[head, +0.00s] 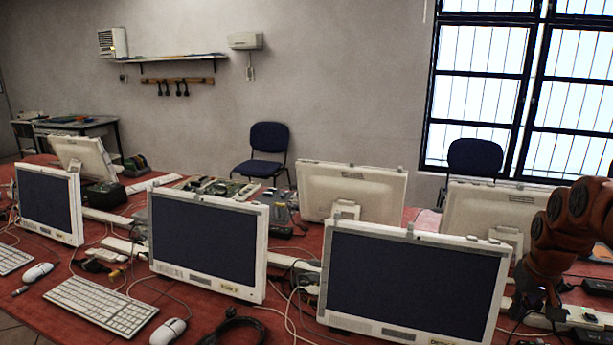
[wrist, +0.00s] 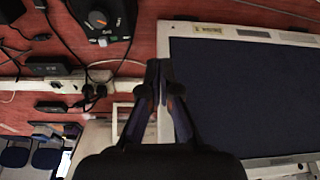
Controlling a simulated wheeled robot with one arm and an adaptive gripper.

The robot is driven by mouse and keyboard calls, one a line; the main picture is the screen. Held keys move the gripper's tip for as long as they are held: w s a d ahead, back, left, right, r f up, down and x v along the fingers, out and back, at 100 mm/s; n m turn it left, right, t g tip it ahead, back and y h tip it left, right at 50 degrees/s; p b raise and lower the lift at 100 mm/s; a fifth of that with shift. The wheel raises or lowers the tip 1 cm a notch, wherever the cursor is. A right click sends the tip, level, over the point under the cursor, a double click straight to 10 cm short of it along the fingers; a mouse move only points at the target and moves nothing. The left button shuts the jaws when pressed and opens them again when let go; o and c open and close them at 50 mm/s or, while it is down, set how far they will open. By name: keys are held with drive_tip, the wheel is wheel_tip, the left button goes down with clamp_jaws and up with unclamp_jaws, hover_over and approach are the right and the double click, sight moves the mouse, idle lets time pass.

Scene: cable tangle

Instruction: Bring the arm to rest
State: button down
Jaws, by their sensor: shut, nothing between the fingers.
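My arm (head: 565,225), orange with dark joints, reaches in from the right edge of the head view and bends down over the red table. My gripper (head: 535,310) hangs low at the right, beside the front right monitor (head: 415,277). In the wrist view my gripper (wrist: 160,68) has its fingertips together with nothing between them. A dark monitor screen (wrist: 245,90) lies just to the right of the fingers in that view. Whether the fingers touch anything is hard to tell.
Several white monitors, such as the front middle one (head: 207,240), stand on the red table (head: 240,318). A keyboard (head: 100,305), mice and loose cables lie among them. Chairs (head: 265,150) stand behind.

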drive_tip(key=s+a+r+n+g+p, duration=0.1)
drive_tip(key=s+a, duration=0.5)
drive_tip(key=a, duration=0.4)
drive_tip(key=s+a+r+n+g, duration=0.1)
drive_tip(key=s+a+r+n, duration=0.1)
drive_tip(key=s+a, duration=0.6)
drive_tip(key=s+a+f+g, duration=0.1)
drive_tip(key=s+a, duration=0.3)
drive_tip(key=s, duration=0.4)
drive_tip(key=s+a+f+p, duration=0.1)
drive_tip(key=s+a, duration=0.3)
drive_tip(key=s, duration=0.4)
drive_tip(key=shift+s+a+f+g, duration=0.2)
drive_tip(key=shift+a+f+g, duration=0.2)
drive_tip(key=shift+f, duration=0.15)
drive_tip(key=shift+w, duration=0.1)
